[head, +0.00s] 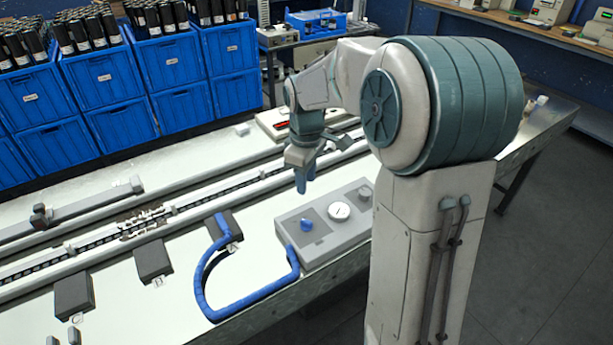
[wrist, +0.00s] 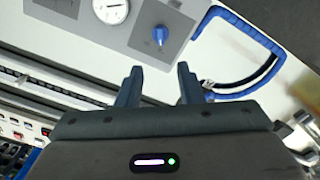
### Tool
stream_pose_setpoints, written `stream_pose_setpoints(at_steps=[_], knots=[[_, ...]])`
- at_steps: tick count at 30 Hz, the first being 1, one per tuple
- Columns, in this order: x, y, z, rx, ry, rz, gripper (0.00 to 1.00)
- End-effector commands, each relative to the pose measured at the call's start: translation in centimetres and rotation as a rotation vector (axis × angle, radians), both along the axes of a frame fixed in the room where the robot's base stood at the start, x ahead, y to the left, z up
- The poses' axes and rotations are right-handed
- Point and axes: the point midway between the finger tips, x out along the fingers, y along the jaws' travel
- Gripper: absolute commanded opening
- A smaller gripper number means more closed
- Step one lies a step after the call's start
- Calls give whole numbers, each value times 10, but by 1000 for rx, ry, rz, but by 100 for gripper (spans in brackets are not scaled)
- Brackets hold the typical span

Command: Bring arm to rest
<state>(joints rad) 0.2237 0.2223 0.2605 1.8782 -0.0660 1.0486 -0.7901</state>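My gripper (head: 301,181) hangs above the white workbench (head: 180,278), just behind the grey control box, with its fingers pointing down. In the wrist view my gripper (wrist: 158,75) has its two fingers apart, with nothing between them. My arm is raised and bent, reaching out over the bench from its column. The grey control box (head: 330,235) carries a blue knob (head: 306,225) and a round white gauge (head: 339,210). The blue knob (wrist: 160,34) and the gauge (wrist: 112,9) also show in the wrist view.
A blue hose (head: 235,307) curves from the box to a black block marked A (head: 226,228). Other black blocks (head: 152,260) stand to the left. A long rail (head: 190,203) runs along the bench. Blue crates (head: 103,80) with dark bottles stand behind. The floor at right is clear.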

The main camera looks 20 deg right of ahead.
Motion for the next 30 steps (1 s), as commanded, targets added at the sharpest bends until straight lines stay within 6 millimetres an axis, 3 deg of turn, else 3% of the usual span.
stream_pose_setpoints(at_steps=[17, 23, 30], knots=[[0, 0, 2, 0, 0, 0, 34], [-41, 3, 23, -24, -53, -151, 34], [-114, 2, 40, -14, -146, -442, 34]])
